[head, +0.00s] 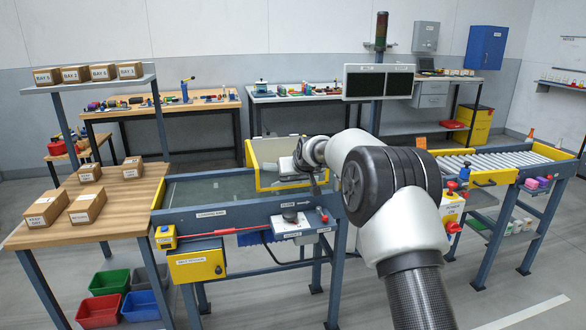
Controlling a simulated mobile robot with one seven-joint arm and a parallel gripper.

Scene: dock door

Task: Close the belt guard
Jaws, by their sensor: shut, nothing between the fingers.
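The belt guard (253,170) is a yellow-edged frame with a pale see-through panel. It stands raised over the far part of the belt conveyor, and my arm covers its right part. The dark belt (215,188) in front and to the left of it lies uncovered. My gripper (316,192) is shut and empty, pointing down at the right part of the guard, over the conveyor. I cannot tell whether it touches the guard.
A blue conveyor frame (240,212) carries a small control panel (303,224) and a yellow box (197,263) in front. A wooden table (118,203) with cartons adjoins at left. A roller conveyor (490,165) stands at right.

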